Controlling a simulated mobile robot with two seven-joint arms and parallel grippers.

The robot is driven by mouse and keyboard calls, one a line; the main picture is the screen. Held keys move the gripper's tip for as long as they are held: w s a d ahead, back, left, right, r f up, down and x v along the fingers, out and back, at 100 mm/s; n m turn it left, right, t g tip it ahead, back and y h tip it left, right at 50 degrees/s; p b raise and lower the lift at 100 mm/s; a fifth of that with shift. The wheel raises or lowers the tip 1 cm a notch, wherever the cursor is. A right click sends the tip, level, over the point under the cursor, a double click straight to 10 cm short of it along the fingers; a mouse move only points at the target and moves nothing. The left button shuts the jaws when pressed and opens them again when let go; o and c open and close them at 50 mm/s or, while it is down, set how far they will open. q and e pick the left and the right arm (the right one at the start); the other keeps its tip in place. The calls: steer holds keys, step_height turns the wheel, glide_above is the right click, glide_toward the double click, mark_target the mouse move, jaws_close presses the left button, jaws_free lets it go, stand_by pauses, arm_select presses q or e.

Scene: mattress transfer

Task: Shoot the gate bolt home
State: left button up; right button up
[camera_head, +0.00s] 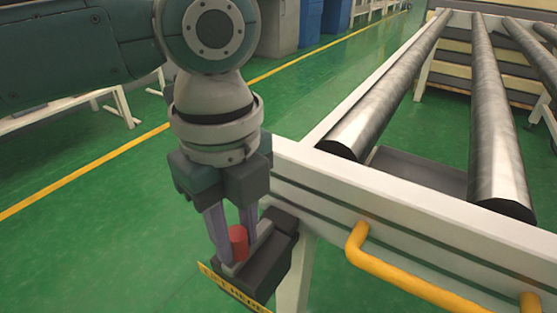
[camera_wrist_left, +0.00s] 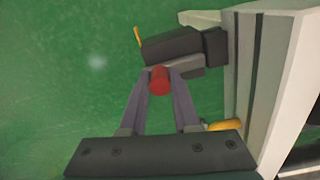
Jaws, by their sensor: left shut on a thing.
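The gate bolt has a red knob (camera_head: 238,241) on a dark block-shaped housing (camera_head: 276,262) at the left end of the white conveyor frame. A yellow lettered label (camera_head: 232,287) runs along the housing's outer edge, partly hidden. My left gripper (camera_head: 233,262) reaches down over the bolt with its fingers shut on the red knob. In the left wrist view the red knob (camera_wrist_left: 159,80) sits between the fingertips, against the dark housing (camera_wrist_left: 172,47). How far the bolt is slid cannot be told. My right gripper is not in view.
The white frame (camera_head: 400,205) carries several steel rollers (camera_head: 495,120) on the right. A yellow handle (camera_head: 385,265) sticks out from its front. Green floor (camera_head: 90,230) with a yellow line lies open to the left. Blue and grey cabinets (camera_head: 279,28) stand behind.

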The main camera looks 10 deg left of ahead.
arm_select(q)
jaws_close()
stand_by(0.7)
